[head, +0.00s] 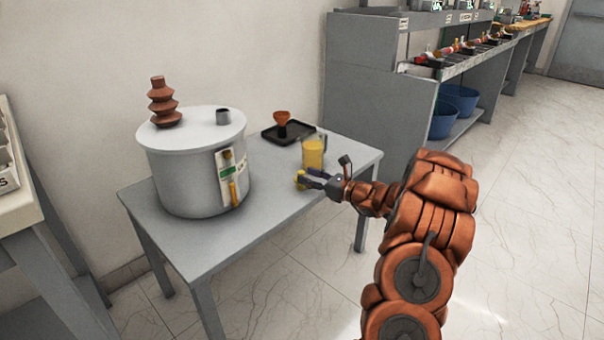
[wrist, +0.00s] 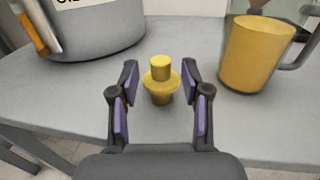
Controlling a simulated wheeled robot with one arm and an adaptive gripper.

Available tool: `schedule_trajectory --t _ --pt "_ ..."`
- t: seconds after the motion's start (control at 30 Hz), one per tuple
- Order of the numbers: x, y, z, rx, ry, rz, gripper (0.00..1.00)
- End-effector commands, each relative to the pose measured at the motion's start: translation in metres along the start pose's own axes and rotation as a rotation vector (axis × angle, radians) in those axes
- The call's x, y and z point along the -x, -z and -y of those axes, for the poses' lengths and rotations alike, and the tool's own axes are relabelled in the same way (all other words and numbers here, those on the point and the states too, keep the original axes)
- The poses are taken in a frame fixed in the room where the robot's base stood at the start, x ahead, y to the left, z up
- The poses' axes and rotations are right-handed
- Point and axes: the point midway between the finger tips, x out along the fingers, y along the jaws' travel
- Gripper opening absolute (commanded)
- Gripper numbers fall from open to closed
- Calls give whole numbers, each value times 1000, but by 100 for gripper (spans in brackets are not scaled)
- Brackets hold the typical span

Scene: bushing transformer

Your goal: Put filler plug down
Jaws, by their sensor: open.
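The filler plug (wrist: 161,80) is yellow, with a round flange and a narrower top. In the wrist view it stands upright on the grey table, between and slightly beyond my open fingertips. My gripper (wrist: 160,88) has a finger on each side of the plug, with gaps showing on both sides. In the head view, my gripper (head: 309,180) is low at the table's front right part, and the plug (head: 300,180) shows partly at its fingertips. The grey transformer tank (head: 185,175) stands on the left of the table, with a brown ribbed bushing and a short grey neck on its lid.
A yellow-filled jug (head: 313,153) stands just behind my gripper, to the right of the plug in the wrist view. A black tray (head: 272,133) with a brown funnel (head: 282,120) is at the back. The table (head: 238,217) is bare in front of the tank.

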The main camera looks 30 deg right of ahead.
Motion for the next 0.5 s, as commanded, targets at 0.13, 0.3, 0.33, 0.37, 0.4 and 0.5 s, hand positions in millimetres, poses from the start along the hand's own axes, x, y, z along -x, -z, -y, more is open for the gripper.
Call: schedule_trajectory --t 0.13,0.3,0.33,0.37,0.4,0.5 --pt "32 -4 1 -1 4 1 47" --pt "62 -3 1 2 3 1 47" --pt "66 -3 2 2 3 1 47" --pt "70 -3 2 3 3 0 47" --pt "75 -2 1 3 2 -1 47" --pt "83 -2 1 3 0 -1 47"
